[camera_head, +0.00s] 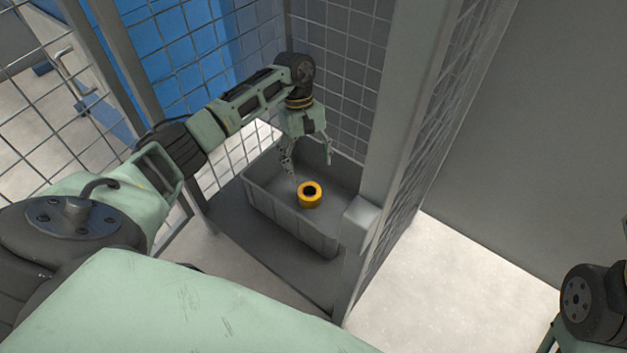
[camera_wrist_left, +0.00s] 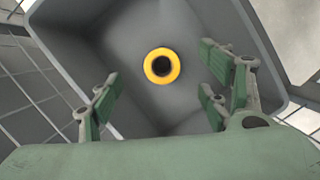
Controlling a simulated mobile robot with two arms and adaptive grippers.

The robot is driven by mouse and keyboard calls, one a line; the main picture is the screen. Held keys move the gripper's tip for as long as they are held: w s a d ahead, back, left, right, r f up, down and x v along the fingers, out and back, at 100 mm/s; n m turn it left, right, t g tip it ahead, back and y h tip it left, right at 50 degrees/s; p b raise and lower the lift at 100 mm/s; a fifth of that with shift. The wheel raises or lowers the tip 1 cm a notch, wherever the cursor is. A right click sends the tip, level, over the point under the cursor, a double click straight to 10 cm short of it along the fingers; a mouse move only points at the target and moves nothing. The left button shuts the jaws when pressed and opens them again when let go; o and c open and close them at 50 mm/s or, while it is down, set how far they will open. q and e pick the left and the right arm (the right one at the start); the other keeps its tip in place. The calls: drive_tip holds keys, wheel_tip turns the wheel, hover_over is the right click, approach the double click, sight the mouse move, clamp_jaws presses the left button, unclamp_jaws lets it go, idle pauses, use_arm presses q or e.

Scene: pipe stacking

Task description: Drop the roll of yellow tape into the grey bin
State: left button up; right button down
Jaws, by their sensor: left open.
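The roll of yellow tape (camera_head: 310,195) is inside the grey bin (camera_head: 285,217), apart from the bin's near wall in the head view. In the left wrist view the yellow ring (camera_wrist_left: 162,66) with its dark centre shows between the fingers, within the walls of the bin (camera_wrist_left: 75,50). My left gripper (camera_head: 308,158) is open and empty above the bin, its fingers spread and pointing down. In the left wrist view the open fingers of my left gripper (camera_wrist_left: 160,100) touch nothing. My right gripper is not in view; only part of my right arm shows at the lower right.
The bin stands on a dark grey shelf (camera_head: 240,240) inside a wire mesh cage. A grey post (camera_head: 405,110) rises close to the right of the bin. Mesh panels (camera_head: 340,65) stand behind it. Pale open floor (camera_head: 450,275) lies to the right.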

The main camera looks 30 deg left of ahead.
use_arm(q)
drive_tip(key=v, duration=1.2)
